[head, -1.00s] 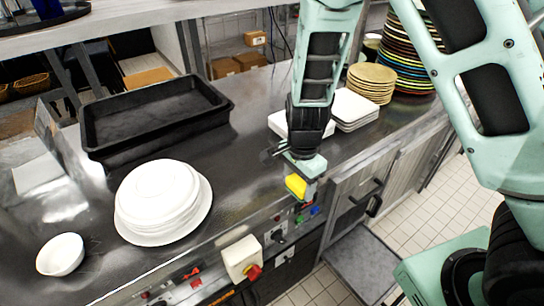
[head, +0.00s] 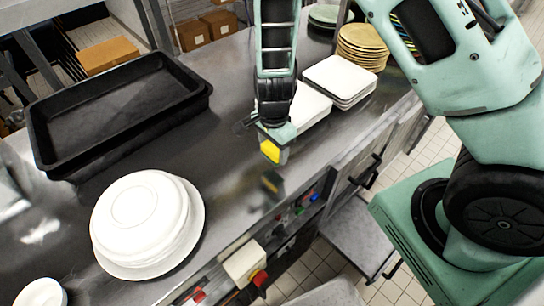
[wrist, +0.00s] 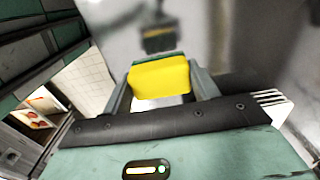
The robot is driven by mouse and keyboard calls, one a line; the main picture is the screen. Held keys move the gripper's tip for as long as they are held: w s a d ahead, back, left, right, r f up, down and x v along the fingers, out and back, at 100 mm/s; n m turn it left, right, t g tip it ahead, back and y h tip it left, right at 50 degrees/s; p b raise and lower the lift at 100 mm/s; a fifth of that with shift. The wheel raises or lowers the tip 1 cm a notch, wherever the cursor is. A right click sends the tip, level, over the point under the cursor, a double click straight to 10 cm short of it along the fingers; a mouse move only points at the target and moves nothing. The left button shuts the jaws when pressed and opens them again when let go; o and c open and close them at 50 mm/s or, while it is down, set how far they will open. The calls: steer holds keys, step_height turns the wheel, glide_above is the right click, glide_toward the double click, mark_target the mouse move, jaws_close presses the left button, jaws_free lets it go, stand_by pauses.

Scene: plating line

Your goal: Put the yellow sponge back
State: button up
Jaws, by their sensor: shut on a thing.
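The yellow sponge (head: 270,151) with a green layer is held in my gripper (head: 272,148), above the steel counter near its front edge. In the wrist view the sponge (wrist: 160,79) sits between the two fingers of my gripper (wrist: 160,85), which is shut on it. A dark reflection of the sponge shows on the counter below, with a gap between, so the sponge is off the surface.
A stack of white plates (head: 145,218) and a white bowl (head: 41,293) are at left. A black tray (head: 115,108) lies behind them. White square plates (head: 340,78) and yellowish plates (head: 362,45) stand at right. Counter between is clear.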

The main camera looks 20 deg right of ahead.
mark_target(273, 167)
steer(key=shift+f+p, duration=0.3)
steer(key=shift+f, duration=2.05)
steer(key=shift+f, duration=0.1)
steer(key=o, duration=0.9)
steer(key=shift+o, duration=0.2)
